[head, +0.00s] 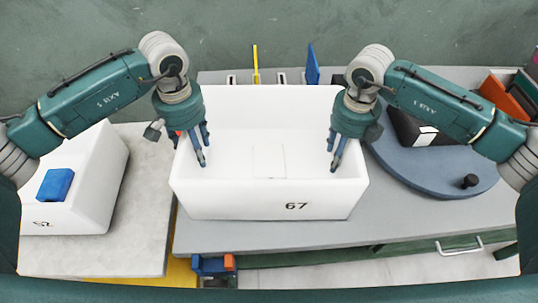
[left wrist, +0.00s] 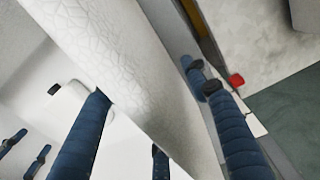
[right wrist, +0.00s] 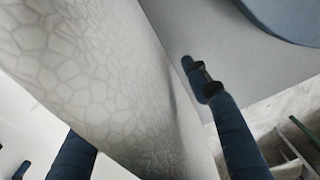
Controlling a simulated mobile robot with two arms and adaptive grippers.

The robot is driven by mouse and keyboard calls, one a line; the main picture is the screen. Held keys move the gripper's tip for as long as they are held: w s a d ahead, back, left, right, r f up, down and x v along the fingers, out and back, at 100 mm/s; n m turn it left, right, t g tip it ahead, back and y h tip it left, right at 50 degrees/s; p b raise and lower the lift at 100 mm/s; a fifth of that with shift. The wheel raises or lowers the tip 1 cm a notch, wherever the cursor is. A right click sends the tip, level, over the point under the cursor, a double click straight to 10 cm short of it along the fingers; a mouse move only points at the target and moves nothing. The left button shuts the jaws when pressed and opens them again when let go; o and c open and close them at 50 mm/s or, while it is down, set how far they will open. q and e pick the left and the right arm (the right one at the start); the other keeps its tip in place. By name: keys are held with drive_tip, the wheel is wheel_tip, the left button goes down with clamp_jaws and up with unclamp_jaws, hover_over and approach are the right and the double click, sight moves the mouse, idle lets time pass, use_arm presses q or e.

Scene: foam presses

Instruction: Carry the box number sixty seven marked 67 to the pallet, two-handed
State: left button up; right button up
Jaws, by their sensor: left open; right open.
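The white foam box marked 67 (head: 250,207) stands upright and open-topped on the grey table, its number facing the near side. My left gripper (head: 191,150) is open at the box's left wall. In the left wrist view that wall (left wrist: 135,65) runs between its fingers, one inside and one outside. My right gripper (head: 338,160) is open at the right wall. In the right wrist view this wall (right wrist: 100,75) also lies between the fingers. Neither gripper is clamped on a wall. I cannot make out a pallet for certain.
Another white box (head: 88,190) with a blue block (head: 55,185) on it stands on the pale table at left. A blue round turntable (head: 440,172) with a black block (head: 410,128) is at right. Orange panels (head: 503,103) stand at far right. A drawer handle (head: 460,247) projects in front.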

use_arm(q)
drive_tip(key=shift+c, duration=0.5)
use_arm(e)
drive_tip(key=shift+c, duration=0.5)
use_arm(q)
clamp_jaws()
use_arm(e)
clamp_jaws()
use_arm(q)
drive_tip(key=shift+r, duration=0.15)
use_arm(e)
drive_tip(key=shift+r, duration=0.15)
